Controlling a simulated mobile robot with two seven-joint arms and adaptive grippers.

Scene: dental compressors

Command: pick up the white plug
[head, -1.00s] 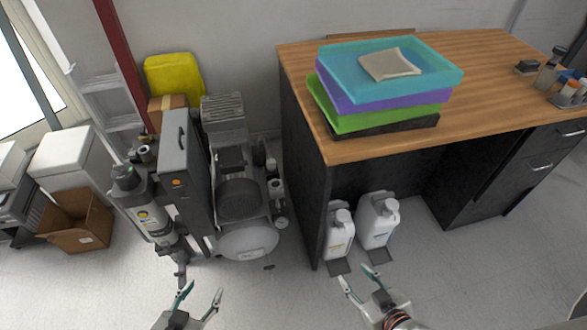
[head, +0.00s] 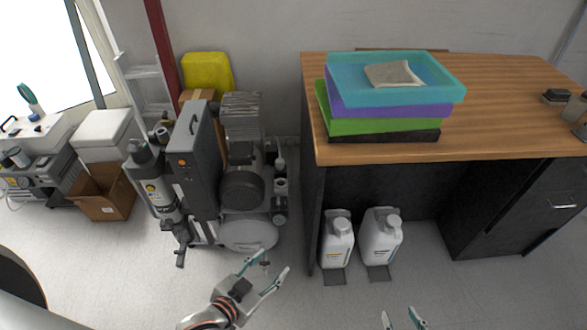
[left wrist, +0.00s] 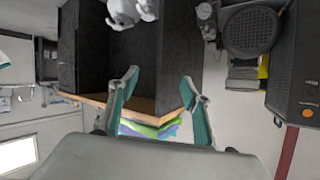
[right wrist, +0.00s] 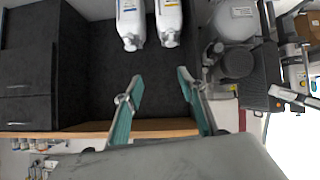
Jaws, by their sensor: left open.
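I cannot make out a white plug for certain in any view. A small dark item (head: 265,263) lies on the floor in front of the compressor, too small to identify. In the head view my left gripper (head: 267,268) is open, with that item appearing between its fingertips; I cannot tell its height above the floor. My right gripper (head: 400,314) is at the bottom edge, with only its spread fingertips showing. The left wrist view shows the left fingers (left wrist: 158,82) apart and empty. The right wrist view shows the right fingers (right wrist: 160,80) apart and empty.
The grey compressor (head: 243,190) stands beside the wooden-topped desk (head: 500,105). Stacked trays (head: 390,105) sit on the desk. Two white jugs (head: 338,240) (head: 381,238) stand under it. A cardboard box (head: 103,197) is at the left. The floor in front is mostly clear.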

